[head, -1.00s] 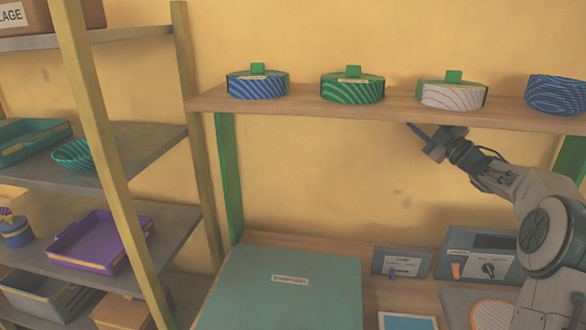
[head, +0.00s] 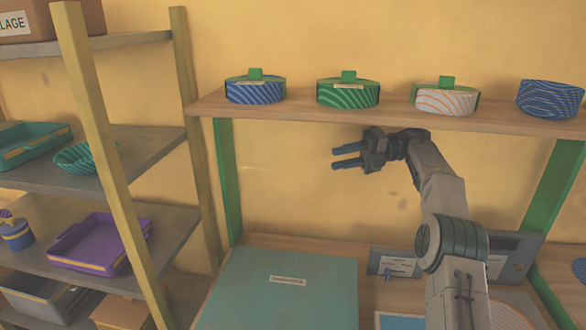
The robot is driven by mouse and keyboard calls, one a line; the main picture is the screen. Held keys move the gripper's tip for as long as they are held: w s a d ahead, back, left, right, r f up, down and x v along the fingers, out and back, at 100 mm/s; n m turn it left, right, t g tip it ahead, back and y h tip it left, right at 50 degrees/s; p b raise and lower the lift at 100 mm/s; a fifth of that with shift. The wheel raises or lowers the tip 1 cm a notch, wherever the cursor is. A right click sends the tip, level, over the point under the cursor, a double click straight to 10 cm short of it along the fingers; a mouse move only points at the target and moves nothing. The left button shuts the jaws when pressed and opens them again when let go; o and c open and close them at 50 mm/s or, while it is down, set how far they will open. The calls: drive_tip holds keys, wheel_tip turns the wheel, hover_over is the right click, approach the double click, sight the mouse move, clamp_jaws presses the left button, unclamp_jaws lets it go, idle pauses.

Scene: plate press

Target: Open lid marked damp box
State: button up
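A large flat teal lid or box top (head: 245,290) lies on the workbench at the lower middle in the head view. It has a small pale label (head: 287,281), whose text is too small to read for certain. It looks shut, and its front edge is cut off by the frame. My gripper (head: 336,158) is in the air above and behind it, just below the upper shelf. Its two fingers point left, are spread apart and hold nothing.
The upper shelf (head: 420,117) bears several round patterned containers, three with green knobs. My arm partly hides the control boxes (head: 388,264) on the bench. A blue-panelled item (head: 400,322) sits at the front. A rack (head: 130,150) with trays stands left.

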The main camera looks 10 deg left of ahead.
drive_tip(key=x, duration=1.2)
drive_tip(key=shift+s+a, duration=0.2)
drive_tip(key=shift+a, duration=0.05)
clamp_jaws()
idle(0.9)
unclamp_jaws()
drive_tip(key=shift+w+d, duration=0.1)
drive_tip(key=v, duration=1.3)
drive_tip(key=shift+d+p, duration=0.3)
